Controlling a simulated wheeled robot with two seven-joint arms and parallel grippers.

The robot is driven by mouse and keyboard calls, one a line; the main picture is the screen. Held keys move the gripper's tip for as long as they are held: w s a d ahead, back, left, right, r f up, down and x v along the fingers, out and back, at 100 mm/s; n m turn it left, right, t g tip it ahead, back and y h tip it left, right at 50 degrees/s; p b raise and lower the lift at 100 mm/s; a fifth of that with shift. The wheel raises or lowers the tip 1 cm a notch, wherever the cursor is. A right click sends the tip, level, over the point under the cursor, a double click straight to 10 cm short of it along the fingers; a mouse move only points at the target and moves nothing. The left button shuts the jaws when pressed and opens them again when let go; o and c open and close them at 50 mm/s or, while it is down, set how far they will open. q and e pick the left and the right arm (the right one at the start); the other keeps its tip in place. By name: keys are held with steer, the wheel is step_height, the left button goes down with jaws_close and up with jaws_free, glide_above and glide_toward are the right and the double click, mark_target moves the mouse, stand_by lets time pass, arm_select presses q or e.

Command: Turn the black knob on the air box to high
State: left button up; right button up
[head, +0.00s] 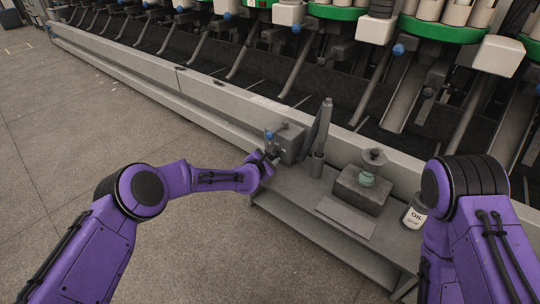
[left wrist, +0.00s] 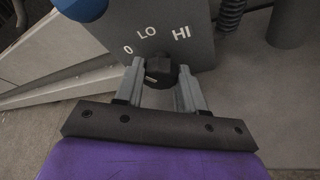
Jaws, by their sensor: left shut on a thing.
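The grey air box (head: 289,141) stands at the left end of a low grey bench. In the left wrist view its face (left wrist: 205,52) carries the white marks 0, LO and HI from left to right. The black knob (left wrist: 160,74) sits below LO, with a short white mark on its lower left side. My left gripper (head: 268,158) is at the front of the box. In the left wrist view its fingers (left wrist: 161,78) are shut on the knob, one on each side. My right arm is at the right edge of the head view; its gripper is out of sight.
A blue knob (head: 269,135) is on the box's left side. The winder runs behind. Floor at left is clear.

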arm_select(q)
steer(key=shift+m, duration=0.5)
steer(key=shift+m+t+y, duration=0.3)
steer(key=shift+m+t, duration=0.3)
steer(key=o, duration=1.1)
steer(key=shift+c, duration=0.2)
